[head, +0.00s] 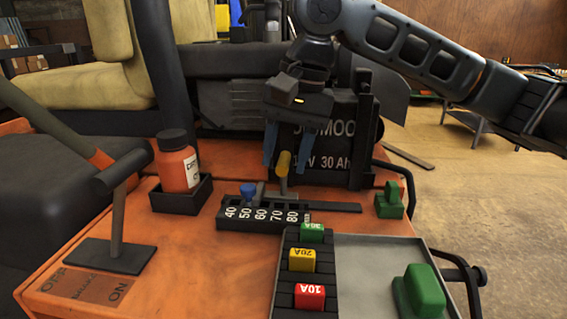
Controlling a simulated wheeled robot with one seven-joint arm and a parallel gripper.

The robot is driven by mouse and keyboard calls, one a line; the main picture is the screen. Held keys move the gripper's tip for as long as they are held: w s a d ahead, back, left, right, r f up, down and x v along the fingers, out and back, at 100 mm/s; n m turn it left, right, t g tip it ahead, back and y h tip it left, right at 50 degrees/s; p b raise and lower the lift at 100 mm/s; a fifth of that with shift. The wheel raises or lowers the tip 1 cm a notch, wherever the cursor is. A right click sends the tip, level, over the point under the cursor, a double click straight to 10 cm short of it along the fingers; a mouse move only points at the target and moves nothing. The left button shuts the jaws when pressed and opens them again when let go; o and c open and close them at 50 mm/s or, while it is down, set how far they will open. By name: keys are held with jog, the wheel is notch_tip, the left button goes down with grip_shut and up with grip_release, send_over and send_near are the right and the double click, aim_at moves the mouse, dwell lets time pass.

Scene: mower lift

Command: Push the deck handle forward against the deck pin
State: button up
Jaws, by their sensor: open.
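The deck handle (284,164), a short lever with a yellow grip, stands up behind the numbered strip (262,215), near the 70 and 80 marks. The deck pin (248,193), with a blue head, stands in the strip near the 50 mark, to the left of the handle. A clear gap separates handle and pin. My gripper (285,168) points down from above with its blue fingers open, one on each side of the yellow grip. I cannot tell whether either finger touches it.
An orange bottle (178,165) sits in a black holder at left, beside a black T-handle (122,190). A black battery (335,140) stands behind my gripper. Red, yellow and green fuses (302,260) fill a rack in front. A green block (390,200) stands at right.

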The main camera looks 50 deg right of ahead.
jog(key=shift+s+d+r, duration=0.1)
jog(key=shift+s+r, duration=0.05)
jog(key=shift+r, duration=0.75)
jog(key=shift+s+d+r, duration=0.1)
jog(key=shift+s+r, duration=0.05)
jog(key=shift+r, duration=0.75)
jog(key=shift+s+d+r, duration=0.1)
jog(key=shift+s+r, duration=0.05)
jog(key=shift+r, duration=0.75)
